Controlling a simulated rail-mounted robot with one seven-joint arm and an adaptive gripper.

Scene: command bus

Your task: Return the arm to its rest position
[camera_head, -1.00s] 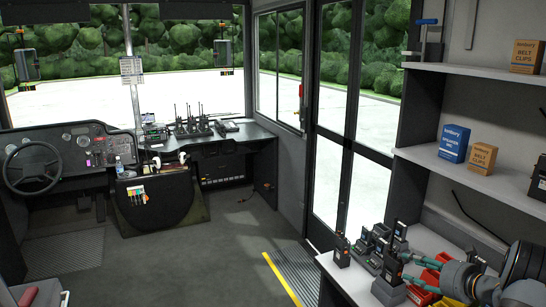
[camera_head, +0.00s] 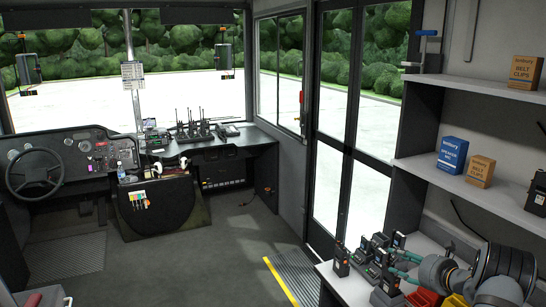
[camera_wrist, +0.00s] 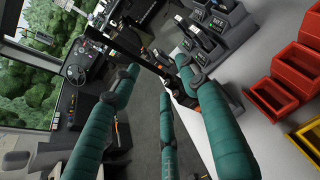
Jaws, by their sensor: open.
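My gripper (camera_head: 397,264) shows at the lower right of the head view, over the counter beside the radios. Its teal padded fingers point left. In the wrist view my gripper (camera_wrist: 156,75) is open, with its fingers spread apart and nothing held between them. The fingertips lie close in the picture to a dark upright radio at the counter's edge; I cannot tell whether they touch it. My arm's dark wrist covers part of the counter at the right edge of the head view.
Several black handheld radios (camera_head: 373,270) stand in chargers on the white counter (camera_head: 345,290). Red bins (camera_wrist: 275,97) and a yellow bin (camera_wrist: 311,138) are near the gripper. A shelf (camera_head: 470,190) with boxes hangs above. The floor (camera_head: 190,265) to the left is open.

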